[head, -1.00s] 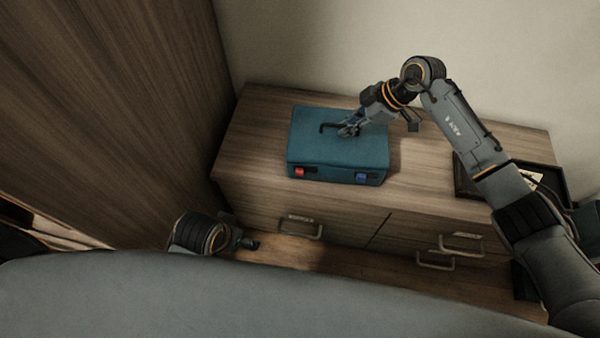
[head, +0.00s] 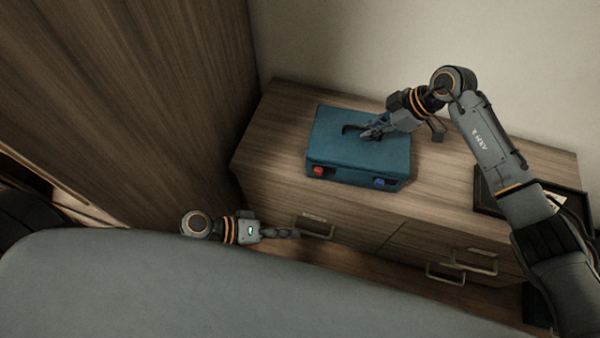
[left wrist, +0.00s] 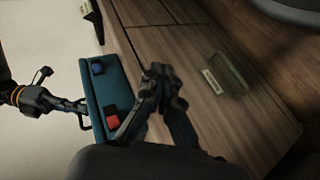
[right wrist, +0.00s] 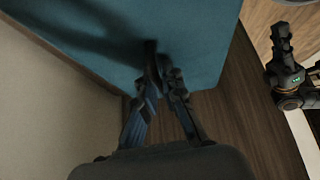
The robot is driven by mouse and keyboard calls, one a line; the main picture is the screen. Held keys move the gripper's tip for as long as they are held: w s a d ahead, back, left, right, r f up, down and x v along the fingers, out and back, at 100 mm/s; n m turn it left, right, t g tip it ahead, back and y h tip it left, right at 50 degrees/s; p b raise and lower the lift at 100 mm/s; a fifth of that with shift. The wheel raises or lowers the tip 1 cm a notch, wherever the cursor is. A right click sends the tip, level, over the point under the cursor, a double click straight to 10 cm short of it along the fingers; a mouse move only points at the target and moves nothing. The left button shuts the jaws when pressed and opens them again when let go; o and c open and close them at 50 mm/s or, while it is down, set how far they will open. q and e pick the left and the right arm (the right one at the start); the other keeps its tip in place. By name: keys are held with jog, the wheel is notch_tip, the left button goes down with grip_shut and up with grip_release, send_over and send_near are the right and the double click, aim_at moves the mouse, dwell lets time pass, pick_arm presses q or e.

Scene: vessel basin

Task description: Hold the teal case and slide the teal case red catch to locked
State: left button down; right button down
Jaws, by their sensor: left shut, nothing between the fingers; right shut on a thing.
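The teal case (head: 350,150) lies on the wooden dresser top with its dark handle on top. Its front side carries a red catch (head: 318,170) at the left and a blue catch (head: 380,182) at the right. My right gripper (head: 369,133) is shut on the case's handle (head: 352,128); the right wrist view shows the fingers meeting at the dark handle (right wrist: 150,48). My left gripper (head: 296,234) is shut and empty, low in front of the dresser and apart from the case.
The dresser top (head: 270,125) is bare beside the case. A dark tray (head: 487,202) sits on its right part. Drawer handles (head: 318,230) stick out of the dresser's front close to my left gripper. A tall wooden panel (head: 150,90) stands at the left.

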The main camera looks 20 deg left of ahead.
pick_arm(q)
notch_tip(320, 180, up, 2)
jog(key=w+a+n+t+h, duration=0.2)
jog(key=w+n+t, duration=0.1)
jog(key=n+t+y, duration=0.1)
jog(key=n+t, duration=0.4)
jog(key=t, duration=0.1)
send_near(315, 167)
jog(key=v, duration=0.4)
jog(key=shift+w+a+f, duration=0.15)
jog(key=shift+w+a, duration=0.05)
jog(key=shift+a, duration=0.1)
jog(key=x, duration=1)
jog(key=shift+d+f, duration=0.1)
jog(key=shift+f, duration=0.15)
